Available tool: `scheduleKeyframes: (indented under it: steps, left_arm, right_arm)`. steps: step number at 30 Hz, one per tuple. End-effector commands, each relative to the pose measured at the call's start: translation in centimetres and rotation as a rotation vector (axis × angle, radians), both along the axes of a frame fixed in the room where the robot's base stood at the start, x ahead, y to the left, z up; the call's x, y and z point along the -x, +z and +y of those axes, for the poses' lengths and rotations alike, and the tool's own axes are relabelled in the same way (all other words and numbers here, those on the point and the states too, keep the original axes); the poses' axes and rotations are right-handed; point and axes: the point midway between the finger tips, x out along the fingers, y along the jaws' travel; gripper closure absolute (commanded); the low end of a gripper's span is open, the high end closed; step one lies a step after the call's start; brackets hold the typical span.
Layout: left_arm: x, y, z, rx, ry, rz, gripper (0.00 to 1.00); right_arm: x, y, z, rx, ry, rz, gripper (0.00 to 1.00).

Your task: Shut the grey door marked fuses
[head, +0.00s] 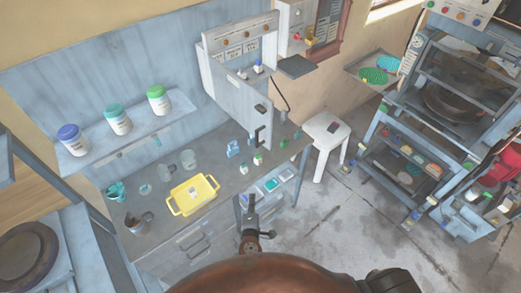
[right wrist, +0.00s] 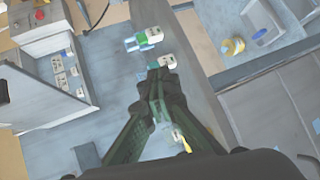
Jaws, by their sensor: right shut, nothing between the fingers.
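The grey fuse box (head: 240,42) hangs on the back wall, with a row of orange knobs and small label plates. Its grey door (head: 236,100) stands open, swung out into the room over the bench. A dark handle (head: 259,135) sits near the door's free edge; any lettering on the door is too small to read. My right gripper (head: 246,203) is shut and empty, below the door and apart from it, near the bench's front edge. In the right wrist view its fingers (right wrist: 160,80) are together, and the door (right wrist: 28,100) shows at left. My left gripper is out of view.
A yellow tray (head: 211,188) lies left of my right gripper. A shelf (head: 130,136) with three lidded jars is on the wall at left. A white stool (head: 326,128) stands right of the bench.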

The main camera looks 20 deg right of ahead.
Motion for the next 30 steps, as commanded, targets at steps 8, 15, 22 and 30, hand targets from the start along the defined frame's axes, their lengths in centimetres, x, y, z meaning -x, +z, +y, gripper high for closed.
scheduleKeyframes:
  steps: [8,15,22,30]
  left_arm:
    - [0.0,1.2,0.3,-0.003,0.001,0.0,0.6]
    - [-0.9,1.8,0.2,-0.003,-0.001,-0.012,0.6]
    - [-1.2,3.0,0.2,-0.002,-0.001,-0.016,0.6]
    - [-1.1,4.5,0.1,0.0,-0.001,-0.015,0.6]
  right_arm:
    - [2.2,17.1,1.4,0.087,-0.061,-0.291,1.0]
    - [1.2,19.0,0.8,0.097,-0.074,-0.325,1.0]
    - [-3.0,19.1,-1.0,0.099,-0.073,-0.324,1.0]
    - [-7.1,19.0,-3.8,0.099,-0.074,-0.321,1.0]
